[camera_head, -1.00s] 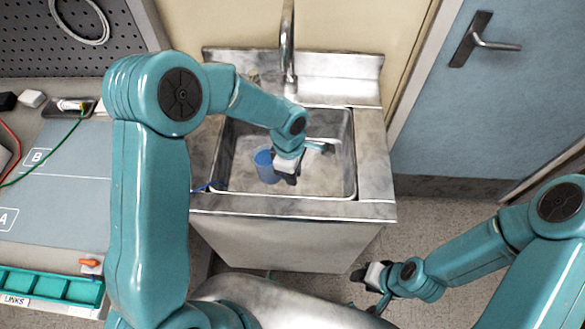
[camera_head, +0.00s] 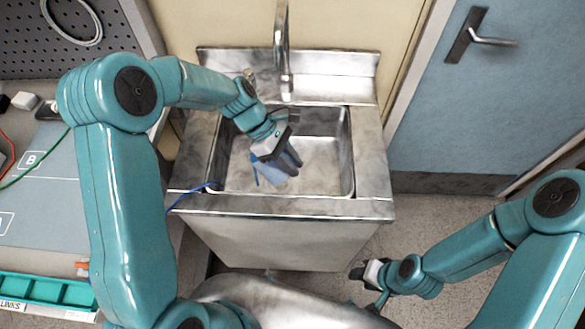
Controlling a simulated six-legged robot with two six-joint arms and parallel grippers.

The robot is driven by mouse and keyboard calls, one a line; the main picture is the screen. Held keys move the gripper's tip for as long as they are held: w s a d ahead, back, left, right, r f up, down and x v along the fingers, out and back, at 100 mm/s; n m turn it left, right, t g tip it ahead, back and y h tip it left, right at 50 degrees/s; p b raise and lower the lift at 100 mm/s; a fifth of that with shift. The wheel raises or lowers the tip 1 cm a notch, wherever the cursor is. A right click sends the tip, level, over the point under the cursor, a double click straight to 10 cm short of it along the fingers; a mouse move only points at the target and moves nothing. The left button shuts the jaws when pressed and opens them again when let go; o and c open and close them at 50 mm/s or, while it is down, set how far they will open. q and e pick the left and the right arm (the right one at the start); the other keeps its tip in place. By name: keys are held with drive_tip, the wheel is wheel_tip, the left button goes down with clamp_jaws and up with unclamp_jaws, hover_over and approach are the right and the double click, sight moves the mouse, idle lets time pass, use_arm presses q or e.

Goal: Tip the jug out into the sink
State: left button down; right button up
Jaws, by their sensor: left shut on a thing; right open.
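The steel sink (camera_head: 349,150) stands in the middle, with its basin below the tap. My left gripper (camera_head: 285,163) is over the basin and shut on the blue jug (camera_head: 268,174). The jug is tilted, and the gripper hides much of it. I cannot see its mouth or any liquid clearly. My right gripper (camera_head: 366,276) is open and empty, low in front of the sink at the right.
The tap (camera_head: 282,50) rises at the back of the sink. A blue cable (camera_head: 196,190) hangs over the sink's left front edge. A grey work surface with a teal tray (camera_head: 50,290) is at the left. A blue door (camera_head: 480,110) is at the right.

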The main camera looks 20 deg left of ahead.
use_arm(q)
drive_tip(key=shift+w+a+r+h+b, duration=0.1)
drive_tip(key=shift+a+r+h+b, duration=0.15)
drive_tip(key=shift+h+b, duration=0.5)
drive_tip(key=shift+a+r+g+h, duration=0.15)
drive_tip(key=shift+r+g+h, duration=0.15)
drive_tip(key=shift+r+h, duration=0.2)
drive_tip(key=a+r+h, duration=0.1)
drive_tip(key=h, duration=0.2)
drive_tip(key=a+r+h, duration=0.1)
drive_tip(key=shift+w+a+r+g+h+p, duration=0.25)
drive_tip(key=shift+a+r+g+h+p, duration=0.05)
drive_tip(key=shift+r+g+h, duration=0.1)
drive_tip(key=shift+w+a+r+g+h+b, duration=0.1)
drive_tip(key=shift+a+r+g+h+b, duration=0.1)
drive_tip(key=shift+a+r+h, duration=0.4)
drive_tip(key=shift+w+a+r+g+h+b, duration=0.15)
drive_tip(key=shift+a+h+b, duration=0.1)
drive_tip(key=shift+a+h, duration=0.65)
drive_tip(key=shift+w+a+r+g+h+b, duration=0.1)
drive_tip(key=shift+a+r+g+h+b, duration=0.1)
drive_tip(key=shift+a+r+h, duration=0.4)
drive_tip(key=shift+f+h, duration=0.15)
drive_tip(key=shift+h, duration=0.1)
drive_tip(key=shift+a, duration=0.1)
